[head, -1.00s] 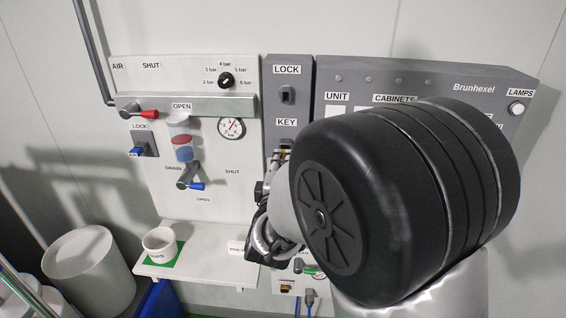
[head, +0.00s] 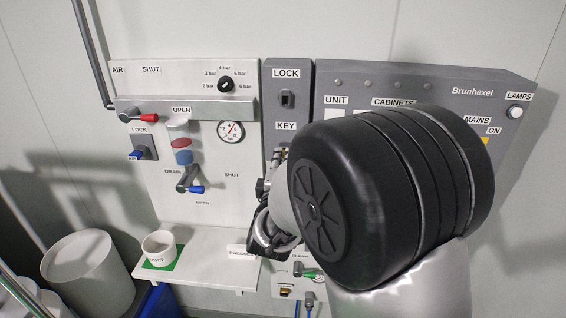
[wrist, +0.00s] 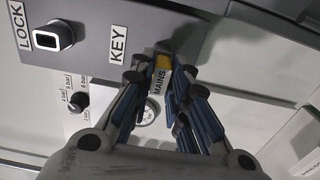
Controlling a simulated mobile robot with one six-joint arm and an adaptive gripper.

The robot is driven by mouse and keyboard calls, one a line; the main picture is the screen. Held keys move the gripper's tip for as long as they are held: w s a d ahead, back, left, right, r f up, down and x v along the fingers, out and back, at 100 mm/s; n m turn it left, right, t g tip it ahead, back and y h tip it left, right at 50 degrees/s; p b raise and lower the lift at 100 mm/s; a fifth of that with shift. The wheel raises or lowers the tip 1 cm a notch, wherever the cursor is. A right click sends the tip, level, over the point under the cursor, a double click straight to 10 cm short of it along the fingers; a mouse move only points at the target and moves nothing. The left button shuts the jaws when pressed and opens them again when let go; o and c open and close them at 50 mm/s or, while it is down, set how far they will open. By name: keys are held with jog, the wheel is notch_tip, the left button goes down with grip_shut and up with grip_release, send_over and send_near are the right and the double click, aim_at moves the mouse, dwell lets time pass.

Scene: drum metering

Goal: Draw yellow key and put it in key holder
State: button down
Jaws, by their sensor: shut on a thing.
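The yellow key (wrist: 163,61) is between the fingertips of my gripper (wrist: 160,70) in the wrist view, with a MAINS tag just below its yellow part. My gripper is shut on the key. In the head view my gripper (head: 271,172) is just below the KEY label (head: 286,126) on the narrow grey panel. The wrist view shows the same KEY label (wrist: 118,43) beside the fingers. My fingers hide the key's far end and the panel behind it, so I cannot tell whether the key touches a holder there.
A LOCK switch (head: 287,98) sits above the KEY label. The white air panel (head: 215,150) with its handles stands to the left. A shelf (head: 200,262) below holds a white cup (head: 159,246). My dark wrist covers much of the Brunhexel cabinet (head: 440,85).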

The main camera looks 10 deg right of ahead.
jog(key=shift+w+d, duration=0.1)
jog(key=shift+w, duration=0.3)
jog(key=c, duration=1.5)
grip_release()
jog(key=shift+o, duration=0.2)
jog(key=v, duration=1.2)
